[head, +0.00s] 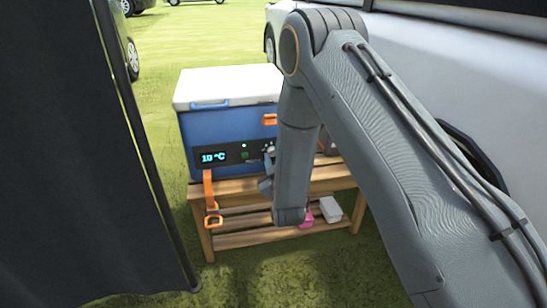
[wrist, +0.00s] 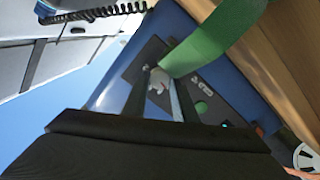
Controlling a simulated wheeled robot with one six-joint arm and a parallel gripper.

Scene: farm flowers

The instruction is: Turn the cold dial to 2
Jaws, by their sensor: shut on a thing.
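The blue cool box (head: 215,130) with a white lid stands on a slatted wooden bench in the head view. Its black front panel carries a lit display (head: 213,157) reading 10 °C. The cold dial (head: 269,149) is a small pale knob at the panel's right, partly covered by my arm. In the wrist view the dial (wrist: 158,80) sits between the fingertips, with a small red mark on its face. My gripper (wrist: 160,88) is shut on the dial, one finger at each side. The number the dial points at is too small to read.
A green strip (wrist: 215,42) crosses close to the dial in the wrist view. An orange strap (head: 209,192) hangs from the box's front. A white box (head: 330,209) and a pink thing (head: 306,217) lie on the lower shelf. A dark curtain (head: 75,160) fills the left.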

